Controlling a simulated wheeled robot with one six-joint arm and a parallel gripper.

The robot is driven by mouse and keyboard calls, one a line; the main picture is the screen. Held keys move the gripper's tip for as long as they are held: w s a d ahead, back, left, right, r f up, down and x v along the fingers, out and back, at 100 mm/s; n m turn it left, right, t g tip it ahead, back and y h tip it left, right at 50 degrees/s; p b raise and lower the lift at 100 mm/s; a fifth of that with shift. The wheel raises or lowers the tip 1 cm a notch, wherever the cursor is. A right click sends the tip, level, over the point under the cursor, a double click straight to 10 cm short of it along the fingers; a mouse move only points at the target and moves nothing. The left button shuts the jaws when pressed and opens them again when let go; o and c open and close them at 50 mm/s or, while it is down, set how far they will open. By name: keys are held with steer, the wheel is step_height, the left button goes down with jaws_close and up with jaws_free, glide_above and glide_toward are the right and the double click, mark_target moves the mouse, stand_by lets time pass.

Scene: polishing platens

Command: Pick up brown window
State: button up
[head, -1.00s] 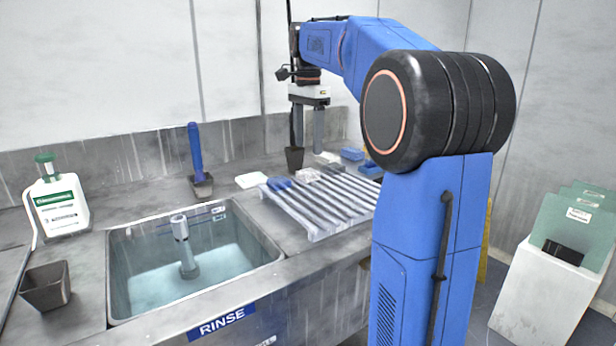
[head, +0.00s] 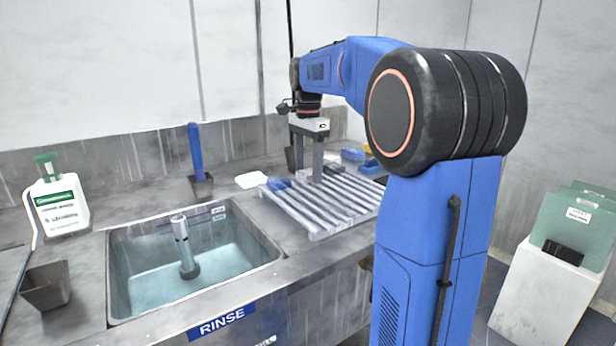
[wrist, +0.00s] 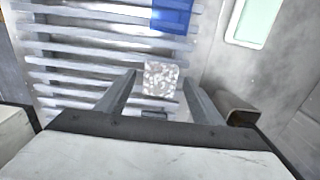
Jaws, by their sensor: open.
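No plainly brown window stands out. A small square piece (wrist: 161,79) with a mottled pale grey-brown face lies on the slatted rack (wrist: 70,75) in the wrist view, between and just beyond my fingertips. It may be the brown window. My gripper (wrist: 159,84) is open and points down over the rack, with nothing held. In the head view my gripper (head: 307,172) is above the rack's back part (head: 335,205), and its fingers hide most of the piece. Whether the fingers reach down beside it I cannot tell.
A blue block (wrist: 172,14) lies on the rack, also in the head view (head: 279,183). A dark cup (wrist: 238,110) stands close beside one finger. More blue blocks (head: 352,154) lie behind. The water-filled sink (head: 185,275) is left of the rack. The rack's front is clear.

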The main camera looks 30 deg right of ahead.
steer(key=c, duration=1.2)
